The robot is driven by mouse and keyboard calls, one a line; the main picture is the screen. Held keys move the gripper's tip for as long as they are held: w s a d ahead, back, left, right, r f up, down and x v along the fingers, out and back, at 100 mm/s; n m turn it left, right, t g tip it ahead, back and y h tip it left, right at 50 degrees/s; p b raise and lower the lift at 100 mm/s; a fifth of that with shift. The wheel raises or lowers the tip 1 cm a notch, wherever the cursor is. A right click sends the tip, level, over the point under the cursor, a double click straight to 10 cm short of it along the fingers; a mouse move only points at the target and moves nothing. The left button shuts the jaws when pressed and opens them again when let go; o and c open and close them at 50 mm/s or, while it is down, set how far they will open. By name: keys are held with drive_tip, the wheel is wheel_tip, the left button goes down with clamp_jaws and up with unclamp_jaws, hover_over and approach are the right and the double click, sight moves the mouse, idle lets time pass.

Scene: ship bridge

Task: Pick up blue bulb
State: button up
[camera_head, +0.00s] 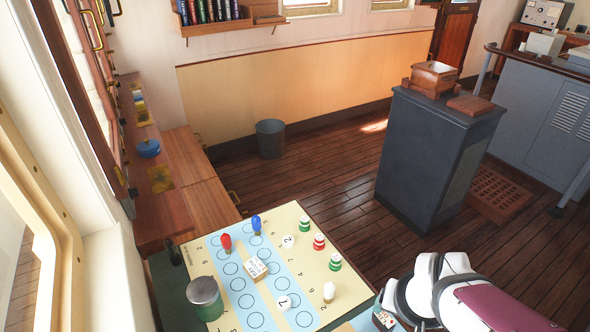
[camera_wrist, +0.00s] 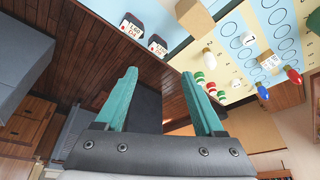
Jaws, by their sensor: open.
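The blue bulb (camera_head: 256,225) stands upright on the far part of the game board (camera_head: 309,224), just right of the red bulb (camera_head: 226,243). In the wrist view the blue bulb (camera_wrist: 263,92) shows at the right, beyond the right finger, with the red bulb (camera_wrist: 294,77) close by. My gripper (camera_wrist: 160,75) is open and empty, its two teal fingers apart and well away from the blue bulb. In the head view my white and maroon arm is at the lower right, and my fingertips cannot be made out there.
On the board stand a white bulb (camera_head: 329,291), numbered white balls (camera_head: 288,241), a small lettered block (camera_head: 256,268), and red and green striped pieces (camera_head: 335,262). A dark pedestal (camera_head: 437,155) rises beyond my arm.

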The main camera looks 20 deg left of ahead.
drive_tip(key=w+a+f+n+t, duration=0.3)
drive_tip(key=w+a, duration=0.1)
drive_tip(key=w, duration=0.5)
drive_tip(key=n+t+y, duration=0.2)
drive_tip(key=n+y, duration=0.6)
drive_tip(key=y, duration=0.2)
approach(258, 222)
drive_tip(key=shift+n+y, duration=0.3)
drive_tip(key=x, duration=1)
drive_tip(key=shift+d+f, duration=0.15)
drive_tip(key=shift+f, duration=0.15)
clamp_jaws()
